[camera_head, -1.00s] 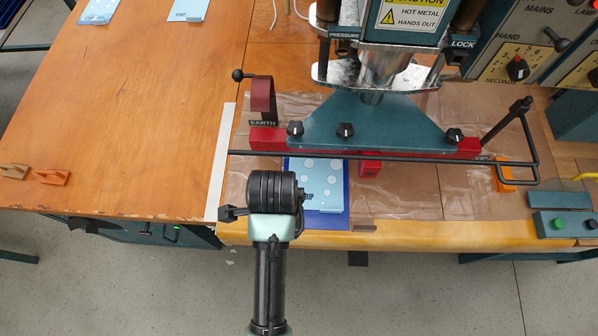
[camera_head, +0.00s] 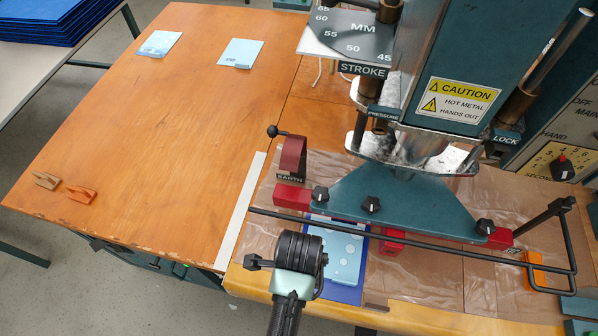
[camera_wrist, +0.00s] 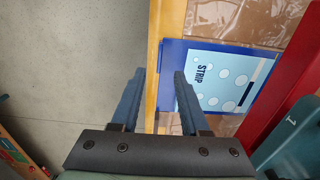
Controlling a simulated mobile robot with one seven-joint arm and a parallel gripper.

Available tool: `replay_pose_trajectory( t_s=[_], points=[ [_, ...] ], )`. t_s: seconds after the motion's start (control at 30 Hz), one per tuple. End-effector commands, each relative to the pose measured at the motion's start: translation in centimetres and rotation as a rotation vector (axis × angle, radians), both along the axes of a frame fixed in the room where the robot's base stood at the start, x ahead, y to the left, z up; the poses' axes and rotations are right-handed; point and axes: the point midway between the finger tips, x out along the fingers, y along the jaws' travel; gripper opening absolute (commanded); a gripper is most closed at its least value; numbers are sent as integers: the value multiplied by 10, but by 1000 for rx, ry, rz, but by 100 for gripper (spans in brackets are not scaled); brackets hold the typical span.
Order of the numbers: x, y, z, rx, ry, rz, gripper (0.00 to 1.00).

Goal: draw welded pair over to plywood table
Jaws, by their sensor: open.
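The welded pair, a light blue dotted card marked STRIP (camera_wrist: 222,82) on a darker blue sheet (camera_head: 346,293), lies at the press's front edge. The press's red and teal bar (camera_head: 395,205) covers its far part in the head view. In the wrist view the blue sheet (camera_wrist: 172,50) reaches the bench edge. My gripper (camera_wrist: 158,78) is open and empty, its fingers pointing along the bench edge; the right finger overlaps the sheet's near corner in the picture. I cannot tell whether they touch. In the head view my wrist hides the fingers. The plywood table (camera_head: 150,130) is at left.
A blue stack (camera_head: 60,20) is far left.

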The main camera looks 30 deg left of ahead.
Motion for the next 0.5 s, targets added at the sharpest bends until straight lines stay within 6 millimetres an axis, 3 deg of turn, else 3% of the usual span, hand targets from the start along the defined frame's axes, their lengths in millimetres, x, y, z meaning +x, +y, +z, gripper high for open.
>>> replay_pose_trajectory(
  t_s=[0.3,0.5],
  points=[
    [-1,0,-62,-1,4,1,45],
    [-1,0,-85,0,1,0,45]
  ],
)
